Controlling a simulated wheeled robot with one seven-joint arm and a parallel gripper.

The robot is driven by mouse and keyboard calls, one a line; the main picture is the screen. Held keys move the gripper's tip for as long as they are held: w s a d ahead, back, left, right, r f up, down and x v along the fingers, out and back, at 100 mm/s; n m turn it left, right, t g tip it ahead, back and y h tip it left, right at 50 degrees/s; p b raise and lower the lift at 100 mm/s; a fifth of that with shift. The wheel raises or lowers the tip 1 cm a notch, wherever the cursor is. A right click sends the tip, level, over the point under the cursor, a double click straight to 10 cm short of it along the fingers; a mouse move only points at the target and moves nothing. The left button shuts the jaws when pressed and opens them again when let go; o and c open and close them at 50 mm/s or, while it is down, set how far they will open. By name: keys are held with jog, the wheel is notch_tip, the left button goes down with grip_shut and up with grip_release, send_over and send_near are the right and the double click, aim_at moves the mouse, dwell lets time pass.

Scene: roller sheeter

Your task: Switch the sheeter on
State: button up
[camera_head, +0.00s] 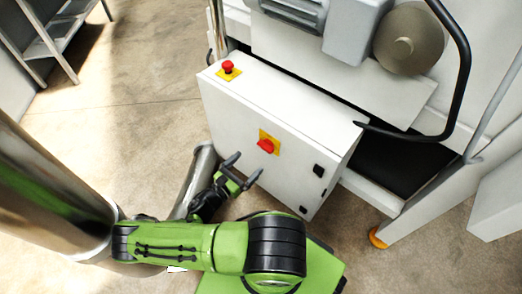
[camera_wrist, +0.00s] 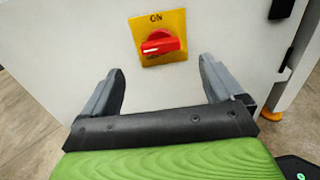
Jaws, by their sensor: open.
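The sheeter's white control cabinet (camera_head: 235,115) stands right of centre in the head view. On its front is a red rotary switch (camera_head: 266,146) on a yellow plate; in the wrist view the red knob (camera_wrist: 160,43) sits below the word "ON", its handle lying roughly sideways with a slight tilt. My gripper (camera_head: 246,168) is open and empty, just in front of the cabinet, below and left of the switch in the head view. In the wrist view its two fingers (camera_wrist: 162,80) are spread below the knob, apart from it.
A red emergency button (camera_head: 228,67) on a yellow plate is on the cabinet's top. Black latches (camera_head: 318,170) are on the cabinet's right side. A black curved bar (camera_head: 466,60) and the sheeter's body rise behind. Open floor (camera_head: 130,110) lies left, with a metal shelf (camera_head: 50,45) beyond.

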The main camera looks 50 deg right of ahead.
aim_at(264, 149)
jog(key=d, duration=0.5)
jog(key=d+b, duration=0.1)
jog(key=d, duration=0.2)
jog(key=shift+s+d, duration=0.35)
jog(key=c, duration=1)
jog(key=shift+c, duration=0.2)
jog(key=shift+m, duration=0.3)
jog(key=m, duration=0.3)
jog(key=shift+m, duration=0.3)
jog(key=m, duration=0.4)
jog(key=shift+f+m, duration=0.1)
jog(key=shift+m, duration=0.2)
jog(key=m, duration=0.4)
jog(key=shift+m, duration=2.5)
jog(key=shift+f, duration=0.1)
